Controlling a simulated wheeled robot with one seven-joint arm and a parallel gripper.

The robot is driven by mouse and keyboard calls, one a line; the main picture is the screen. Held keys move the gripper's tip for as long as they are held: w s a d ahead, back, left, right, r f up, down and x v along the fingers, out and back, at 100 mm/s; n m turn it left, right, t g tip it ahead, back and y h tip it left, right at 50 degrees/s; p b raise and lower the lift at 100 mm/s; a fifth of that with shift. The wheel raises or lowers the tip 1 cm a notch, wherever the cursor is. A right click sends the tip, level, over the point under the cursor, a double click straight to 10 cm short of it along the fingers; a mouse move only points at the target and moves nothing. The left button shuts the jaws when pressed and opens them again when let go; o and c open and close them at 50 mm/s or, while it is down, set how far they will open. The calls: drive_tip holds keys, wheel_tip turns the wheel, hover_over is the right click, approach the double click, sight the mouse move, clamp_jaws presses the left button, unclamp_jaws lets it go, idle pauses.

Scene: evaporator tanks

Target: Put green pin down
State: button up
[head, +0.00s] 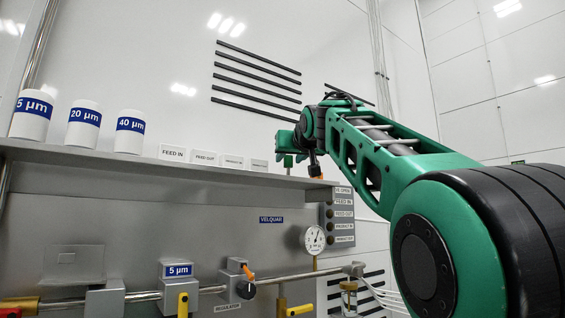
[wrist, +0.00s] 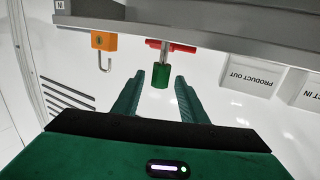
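The green pin (wrist: 160,75) shows in the wrist view as a short green cylinder on a metal stem, with a red piece (wrist: 182,47) by the stem at the shelf edge. The pin lies between and slightly beyond the tips of my gripper (wrist: 160,78). The two green fingers are apart, with a visible gap on either side of the pin. In the head view my gripper (head: 285,141) is over the shelf's right part, and a small green piece (head: 288,160) shows just below it. The pin's foot is hidden there.
The grey shelf (head: 120,158) carries white filter jars (head: 84,125) and label cards (head: 172,153) to the left. An orange padlock (wrist: 103,43) is near the pin in the wrist view. A gauge (head: 315,239), valves and pipes are below the shelf.

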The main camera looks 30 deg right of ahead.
drive_tip(key=shift+r, duration=0.1)
drive_tip(key=v, duration=1.2)
drive_tip(key=s+d+f+m+g+y, duration=0.1)
drive_tip(key=d+f+g, duration=0.15)
drive_tip(key=f, duration=0.95)
drive_tip(key=s+d+f+g+y, duration=0.1)
drive_tip(key=s+d+f+g, duration=0.15)
drive_tip(key=f, duration=0.95)
drive_tip(key=s+d+f+m+g, duration=0.1)
drive_tip(key=d+f+g, duration=0.15)
drive_tip(key=f, duration=0.95)
drive_tip(key=s+a+f+g+y, duration=0.1)
drive_tip(key=s+a+f+g, duration=0.2)
drive_tip(key=s+f, duration=0.4)
drive_tip(key=s+a+f+g+y, duration=0.2)
drive_tip(key=s+f, duration=0.5)
drive_tip(key=f, duration=0.6)
drive_tip(key=s+a+f+g+y, duration=0.1)
drive_tip(key=s+a+f+g, duration=0.3)
drive_tip(key=s+f, duration=0.3)
wheel_tip(320, 180, down, 3)
drive_tip(key=shift+a+r, duration=0.1)
drive_tip(key=shift+a, duration=0.05)
